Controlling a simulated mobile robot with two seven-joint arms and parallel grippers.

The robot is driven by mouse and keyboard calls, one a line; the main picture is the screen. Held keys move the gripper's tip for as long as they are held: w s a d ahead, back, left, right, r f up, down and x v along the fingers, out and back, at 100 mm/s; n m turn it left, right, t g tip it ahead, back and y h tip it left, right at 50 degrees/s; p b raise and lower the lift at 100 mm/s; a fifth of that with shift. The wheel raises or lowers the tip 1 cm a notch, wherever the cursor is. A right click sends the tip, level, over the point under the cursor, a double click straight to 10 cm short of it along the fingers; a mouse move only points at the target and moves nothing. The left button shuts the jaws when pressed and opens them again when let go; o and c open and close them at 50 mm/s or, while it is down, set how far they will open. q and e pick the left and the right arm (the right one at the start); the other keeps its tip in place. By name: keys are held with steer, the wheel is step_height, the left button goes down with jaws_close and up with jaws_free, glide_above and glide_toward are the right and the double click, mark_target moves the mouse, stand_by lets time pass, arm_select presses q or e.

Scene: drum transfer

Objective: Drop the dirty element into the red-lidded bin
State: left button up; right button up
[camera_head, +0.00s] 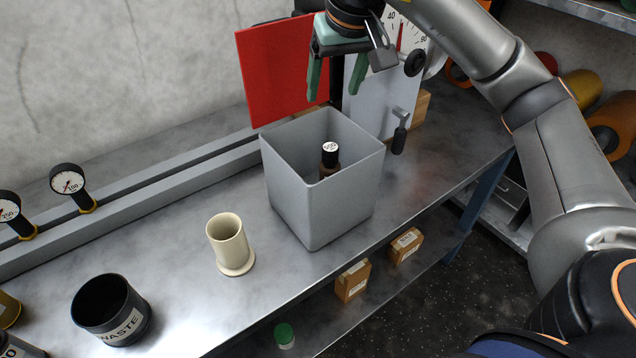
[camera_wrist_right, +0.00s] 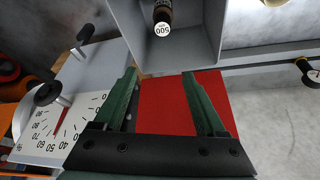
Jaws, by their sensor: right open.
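The grey square bin (camera_head: 322,205) stands on the metal bench with its red lid (camera_head: 283,75) swung open behind it. A small brown cylinder with a black upper part and a white top marked 500 (camera_head: 330,160) is inside the bin; its lower end is partly hidden. It also shows in the right wrist view (camera_wrist_right: 163,20). I cannot tell whether it is the dirty element. My right gripper (camera_head: 336,93) is open and empty above the bin's back side, in front of the lid. Its green fingers (camera_wrist_right: 160,75) show against the red lid in the wrist view.
A cream flanged cylinder (camera_head: 228,240) stands left of the bin. A black WASTE cup (camera_head: 110,308) is farther left. Gauges (camera_head: 70,183) sit along the grey rail. A dial panel (camera_head: 368,100) and a small lever (camera_head: 399,135) stand right of the bin.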

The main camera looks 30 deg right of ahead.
arm_select(q)
steer(key=a+r+p, duration=0.1)
steer(key=s+a+r+p, duration=0.1)
steer(key=p, duration=0.1)
arm_select(e)
steer(key=d+v, duration=0.1)
steer(key=v, duration=0.9)
steer(key=shift+a, duration=0.5)
arm_select(q)
steer(key=shift+s, duration=0.15)
arm_select(e)
steer(key=shift+s, duration=0.2)
